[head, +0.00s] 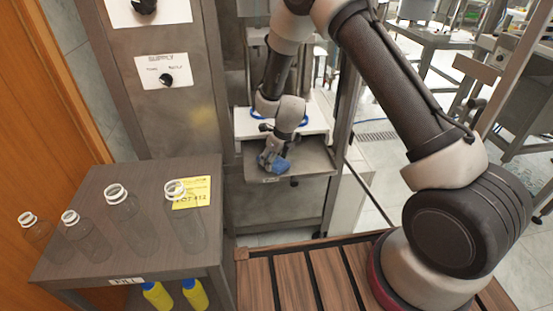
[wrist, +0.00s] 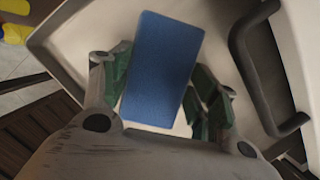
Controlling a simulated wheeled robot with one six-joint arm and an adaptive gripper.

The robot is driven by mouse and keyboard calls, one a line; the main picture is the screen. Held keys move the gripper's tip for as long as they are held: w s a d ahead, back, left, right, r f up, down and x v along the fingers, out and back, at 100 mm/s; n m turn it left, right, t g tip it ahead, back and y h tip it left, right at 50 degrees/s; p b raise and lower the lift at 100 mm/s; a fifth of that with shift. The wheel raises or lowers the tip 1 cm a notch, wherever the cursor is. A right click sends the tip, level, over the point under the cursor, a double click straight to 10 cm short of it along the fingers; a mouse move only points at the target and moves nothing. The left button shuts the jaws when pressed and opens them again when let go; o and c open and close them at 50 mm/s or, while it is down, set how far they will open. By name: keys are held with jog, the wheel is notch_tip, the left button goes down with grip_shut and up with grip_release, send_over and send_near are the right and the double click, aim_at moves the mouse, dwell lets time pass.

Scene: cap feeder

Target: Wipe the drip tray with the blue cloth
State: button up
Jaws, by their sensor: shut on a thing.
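The blue cloth (head: 281,166) is a small blue block-like pad in my gripper (head: 272,160), at the machine's front in the head view. In the wrist view the cloth (wrist: 163,60) lies between the green-padded fingers of my gripper (wrist: 160,92), which is shut on it. The drip tray (head: 316,160) looks like the grey metal surface around and under the gripper. A pale tray surface with a raised rim (wrist: 75,35) shows below the cloth in the wrist view. Whether the cloth touches it I cannot tell.
A dark side table (head: 140,240) at left holds several clear bottles and a yellow note (head: 192,192). Yellow bottles (head: 195,293) stand beneath it. A control panel (head: 163,72) with knobs rises behind. A dark bar handle (wrist: 262,70) is right of the cloth in the wrist view.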

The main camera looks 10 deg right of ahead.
aim_at(284, 159)
jog(key=shift+d+f, duration=0.15)
jog(key=shift+d, duration=5.4)
jog(key=shift+w, duration=0.95)
jog(key=shift+w+a+r, duration=0.1)
jog(key=shift+a+r, duration=0.05)
jog(key=shift+a, duration=1.75)
jog(key=shift+w+a+r, duration=0.1)
jog(key=shift+a+r, duration=0.1)
jog(key=shift+a, duration=1.7)
jog(key=shift+w+a+r, duration=0.1)
jog(key=shift+a+r, duration=0.05)
jog(key=shift+a, duration=1.75)
jog(key=shift+d+r, duration=0.1)
jog(key=shift+d, duration=0.35)
jog(key=shift+d+r, duration=0.2)
jog(key=shift+d, duration=4.9)
jog(key=shift+s+d+f, duration=0.1)
jog(key=shift+s+d, duration=0.05)
jog(key=shift+d, duration=0.1)
